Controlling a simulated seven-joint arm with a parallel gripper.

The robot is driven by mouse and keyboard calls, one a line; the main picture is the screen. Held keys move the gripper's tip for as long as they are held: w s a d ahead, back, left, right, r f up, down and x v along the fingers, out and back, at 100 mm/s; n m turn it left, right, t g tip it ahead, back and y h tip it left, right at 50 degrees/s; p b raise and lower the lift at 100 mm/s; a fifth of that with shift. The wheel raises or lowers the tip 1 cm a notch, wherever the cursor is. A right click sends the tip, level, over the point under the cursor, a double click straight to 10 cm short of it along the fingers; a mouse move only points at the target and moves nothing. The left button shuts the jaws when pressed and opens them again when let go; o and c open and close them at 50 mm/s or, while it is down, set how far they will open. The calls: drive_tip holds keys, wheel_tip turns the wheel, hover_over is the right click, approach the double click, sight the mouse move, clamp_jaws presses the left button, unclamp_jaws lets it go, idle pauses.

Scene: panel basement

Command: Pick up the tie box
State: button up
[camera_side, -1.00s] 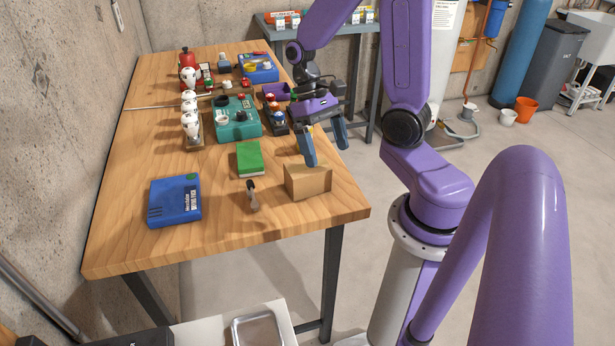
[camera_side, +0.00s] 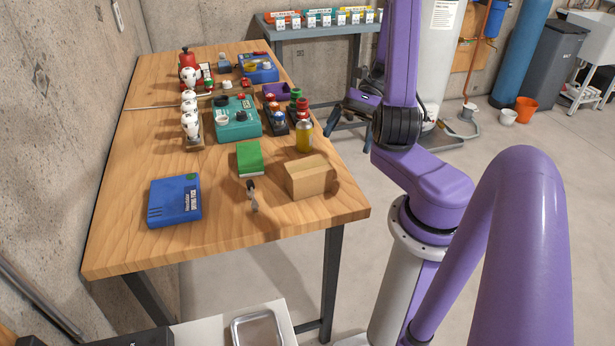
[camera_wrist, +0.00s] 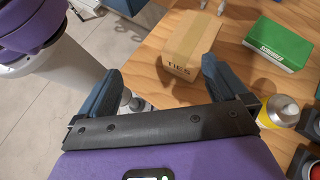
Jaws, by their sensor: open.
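The tie box (camera_side: 311,178) is a brown cardboard box with a tape strip, lying near the right front edge of the wooden table. In the wrist view the tie box (camera_wrist: 192,45) shows the word TIES on its near end, beyond my fingertips. My gripper (camera_wrist: 160,85) is open and empty, with its blue fingers apart. In the side view my gripper (camera_side: 333,122) is off the table's right edge, behind the tie box and partly hidden by my arm.
A green box (camera_side: 250,158) stands left of the tie box, with a small upright tool (camera_side: 252,195) between them and the blue case. A yellow bottle (camera_side: 304,137) stands just behind the tie box. A blue case (camera_side: 175,200) lies at the left front.

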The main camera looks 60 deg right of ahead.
drive_tip(key=s+d+m+t, duration=0.2)
drive_tip(key=m+t, duration=0.5)
drive_tip(key=m, duration=0.1)
approach(288, 183)
drive_tip(key=shift+h, duration=0.4)
drive_tip(key=x, duration=0.4)
drive_tip(key=shift+a, duration=0.4)
drive_tip(key=shift+r, duration=0.1)
drive_tip(key=c, duration=1.1)
drive_tip(key=shift+c, duration=0.2)
drive_tip(key=shift+r, duration=0.1)
drive_tip(key=shift+n, duration=0.3)
drive_tip(key=shift+r, duration=4.9)
